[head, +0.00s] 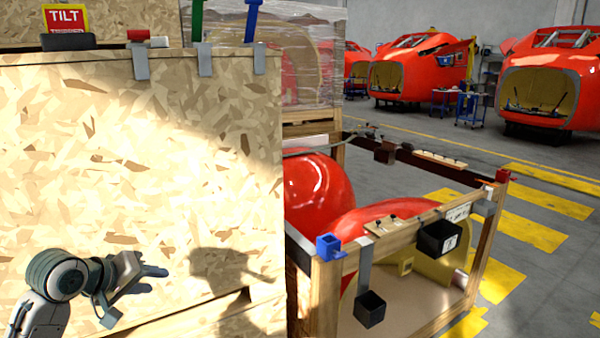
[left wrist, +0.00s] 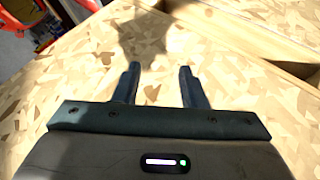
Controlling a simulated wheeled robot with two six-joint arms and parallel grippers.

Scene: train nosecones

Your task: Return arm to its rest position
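My left gripper (head: 152,280) is at the lower left of the head view, in front of the side of a large chipboard crate (head: 130,150). Its two fingers stand apart with nothing between them. In the left wrist view the fingers (left wrist: 157,85) also show apart and empty, with the chipboard surface (left wrist: 225,60) beyond them. I cannot tell whether the fingertips touch the board. My right gripper is in neither view.
An open wooden crate (head: 322,290) with red nosecone parts (head: 315,190) stands to the right. Black bins (head: 440,238) and a blue clamp (head: 329,246) sit on its rim. Red train noses (head: 415,70) stand behind. Yellow-striped floor (head: 540,235) at right is clear.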

